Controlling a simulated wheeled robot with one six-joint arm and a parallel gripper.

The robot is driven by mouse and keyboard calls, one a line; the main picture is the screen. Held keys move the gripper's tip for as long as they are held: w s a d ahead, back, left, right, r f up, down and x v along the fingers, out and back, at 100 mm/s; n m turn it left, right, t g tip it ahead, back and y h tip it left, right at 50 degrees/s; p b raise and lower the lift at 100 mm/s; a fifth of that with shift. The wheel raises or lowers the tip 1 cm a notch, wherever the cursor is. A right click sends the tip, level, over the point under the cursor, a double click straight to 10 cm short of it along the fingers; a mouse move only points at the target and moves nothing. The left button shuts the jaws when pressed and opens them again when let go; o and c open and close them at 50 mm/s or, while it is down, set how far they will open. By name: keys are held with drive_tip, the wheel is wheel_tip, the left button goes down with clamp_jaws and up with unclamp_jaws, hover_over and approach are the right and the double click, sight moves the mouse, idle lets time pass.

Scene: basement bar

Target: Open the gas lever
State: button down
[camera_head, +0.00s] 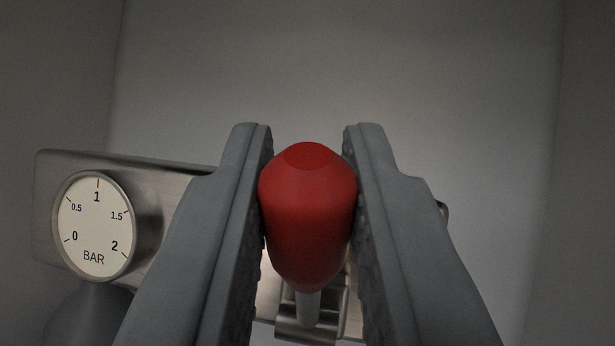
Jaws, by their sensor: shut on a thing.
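The gas lever (308,225) has a red, rounded knob on a pale metal stem, with the stem running down from the knob toward a metal bracket. My gripper (308,190) is shut on the red knob, with one grey finger against each side. The lower part of the stem and the lever's pivot are largely hidden behind the knob and fingers.
A brushed metal panel (180,178) lies behind my gripper. A round pressure gauge (94,225) marked BAR is at its left, with a dark grey rounded shape (85,315) below. Plain grey walls (320,70) enclose the space; the area above the knob is clear.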

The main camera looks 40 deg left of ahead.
sight(316, 237)
drive_tip(key=shift+f, duration=0.1)
idle(0.3)
drive_tip(key=c, duration=1.3)
unclamp_jaws()
drive_tip(key=shift+c, duration=0.2)
drive_tip(key=shift+d, duration=0.1)
drive_tip(key=v, duration=0.6)
drive_tip(key=shift+s, duration=0.1)
drive_tip(key=s+d, duration=0.7)
drive_tip(key=d, duration=0.1)
drive_tip(key=shift+s+r, duration=0.3)
drive_tip(key=shift+s, duration=0.05)
